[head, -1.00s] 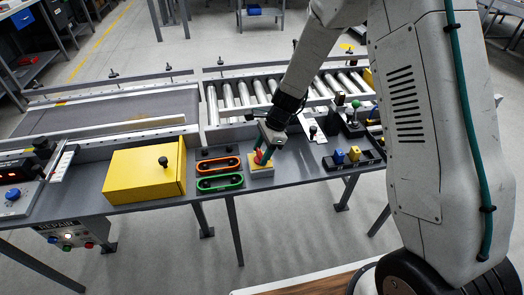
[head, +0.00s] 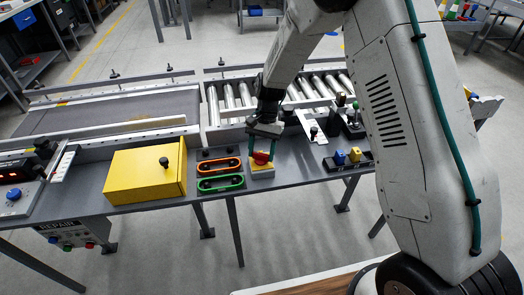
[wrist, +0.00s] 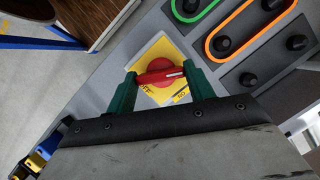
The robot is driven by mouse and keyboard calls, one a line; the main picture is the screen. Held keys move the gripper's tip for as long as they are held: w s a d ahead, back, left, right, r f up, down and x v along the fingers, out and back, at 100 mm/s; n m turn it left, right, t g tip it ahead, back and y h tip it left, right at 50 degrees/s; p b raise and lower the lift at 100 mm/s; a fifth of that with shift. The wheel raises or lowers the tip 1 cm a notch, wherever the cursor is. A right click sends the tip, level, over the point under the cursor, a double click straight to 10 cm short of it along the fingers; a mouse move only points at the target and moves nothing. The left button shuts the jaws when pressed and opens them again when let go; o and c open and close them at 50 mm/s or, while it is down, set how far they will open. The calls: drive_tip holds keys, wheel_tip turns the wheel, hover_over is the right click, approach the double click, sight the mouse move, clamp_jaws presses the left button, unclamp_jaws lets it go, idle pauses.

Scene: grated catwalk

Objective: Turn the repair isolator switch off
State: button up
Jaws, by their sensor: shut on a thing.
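The repair isolator switch has a red rotary knob (wrist: 160,73) on a yellow plate (wrist: 165,48). In the head view the red knob (head: 262,157) sits on a yellow and grey box (head: 262,172) on the bench. My gripper (wrist: 160,80) is over the switch, its two green fingers on either side of the knob and shut on its handle. The handle's white mark points to the right in the wrist view. The plate's lettering is partly hidden by the knob and fingers. In the head view my gripper (head: 263,150) points down onto the knob.
Orange (head: 218,166) and green (head: 220,183) oblong frames with black knobs lie just left of the switch. A yellow box (head: 145,172) stands further left. A black tray with blue and yellow pieces (head: 347,158) is to the right. A roller conveyor (head: 240,97) runs behind.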

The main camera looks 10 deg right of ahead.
drive_tip(key=n+h, duration=0.1)
drive_tip(key=n, duration=0.2)
drive_tip(key=n+h, duration=0.1)
drive_tip(key=n, duration=0.1)
drive_tip(key=shift+w+a+n, duration=0.1)
drive_tip(key=shift+a+n, duration=0.05)
drive_tip(key=shift+n, duration=0.25)
idle(0.4)
drive_tip(key=o, duration=1)
drive_tip(key=shift+r, duration=0.1)
drive_tip(key=v, duration=0.7)
drive_tip(key=shift+w+a+r, duration=0.1)
drive_tip(key=shift+w+r, duration=0.1)
drive_tip(key=shift+w, duration=0.1)
drive_tip(key=shift+g, duration=0.3)
